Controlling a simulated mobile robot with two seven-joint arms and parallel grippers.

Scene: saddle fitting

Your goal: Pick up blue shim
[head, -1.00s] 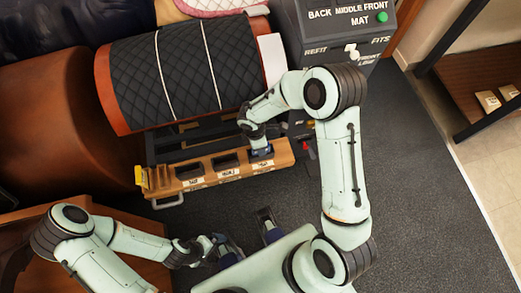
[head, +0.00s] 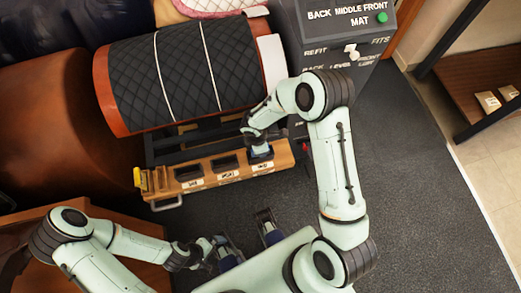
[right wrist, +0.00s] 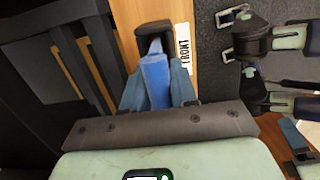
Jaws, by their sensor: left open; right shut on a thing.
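The blue shim (right wrist: 157,80) stands between the two fingers of my right gripper (right wrist: 158,92) in the right wrist view. The gripper is shut on it, in front of the dark slot (right wrist: 155,35) beside the FRONT label. In the head view my right gripper (head: 261,147) is over the right-hand slot of the wooden rack (head: 207,183). I cannot tell whether the shim's far end is clear of the slot. My left gripper (head: 212,244) is open and empty, low in the head view and well apart from the rack.
Two more labelled slots, left (head: 188,173) and middle (head: 225,164), are in the rack. Behind it is a quilted black pad (head: 190,75) on a brown barrel form. A grey console (head: 340,40) with a green button stands at the back right. Carpet at right is clear.

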